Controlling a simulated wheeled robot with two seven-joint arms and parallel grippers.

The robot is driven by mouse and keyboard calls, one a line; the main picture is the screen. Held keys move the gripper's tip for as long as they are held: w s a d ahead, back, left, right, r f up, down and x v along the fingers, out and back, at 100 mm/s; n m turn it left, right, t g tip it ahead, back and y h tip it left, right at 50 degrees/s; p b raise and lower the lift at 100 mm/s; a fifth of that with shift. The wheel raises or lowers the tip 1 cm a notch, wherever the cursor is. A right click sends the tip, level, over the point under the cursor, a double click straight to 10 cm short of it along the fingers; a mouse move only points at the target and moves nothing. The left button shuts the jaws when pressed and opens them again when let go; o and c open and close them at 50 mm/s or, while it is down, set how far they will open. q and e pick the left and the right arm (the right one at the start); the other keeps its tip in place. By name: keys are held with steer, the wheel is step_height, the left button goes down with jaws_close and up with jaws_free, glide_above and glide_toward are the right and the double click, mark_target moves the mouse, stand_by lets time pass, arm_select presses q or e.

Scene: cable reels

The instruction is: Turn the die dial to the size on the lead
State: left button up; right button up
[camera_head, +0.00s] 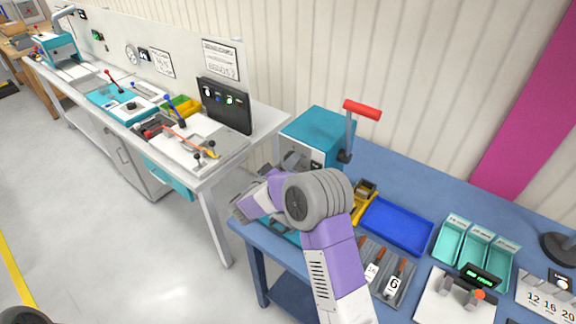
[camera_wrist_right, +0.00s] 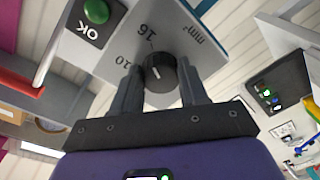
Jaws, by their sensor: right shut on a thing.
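The die dial is a black knob (camera_wrist_right: 163,73) on a grey plate (camera_wrist_right: 115,52), with 10, 16 and mm² readable around it. My right gripper (camera_wrist_right: 159,78) has its two fingers on either side of the knob, shut on it. A small pale mark shows on the knob, but I cannot tell which size it points to. The dial is hidden in the head view, where the teal press (camera_head: 318,132) with its red-handled lever (camera_head: 361,110) stands behind my right arm. Leads with tags 16 (camera_head: 372,271) and 6 (camera_head: 394,285) lie in a grey tray. My left gripper is out of view.
A green OK button (camera_wrist_right: 96,11) sits beside the dial. On the blue table are a blue tray (camera_head: 398,225), teal bins (camera_head: 474,245) and a board with a green-lit display (camera_head: 482,276). A white workbench (camera_head: 262,122) stands to the left, with open floor in front.

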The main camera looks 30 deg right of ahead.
steer(key=shift+w+a+r+n+g+p, duration=0.2)
steer(key=shift+n+p, duration=0.65)
steer(key=shift+n, duration=2.8)
steer(key=shift+s+d+f+n+g+p, duration=0.15)
steer(key=shift+n+g+p, duration=0.45)
steer(key=shift+n, duration=3.1)
steer(key=shift+w+a+r+n+p, duration=0.15)
steer(key=shift+n+p, duration=0.9)
steer(key=shift+n, duration=2.6)
steer(key=shift+d, duration=0.1)
steer(key=o, duration=1.1)
steer(key=shift+c, duration=0.2)
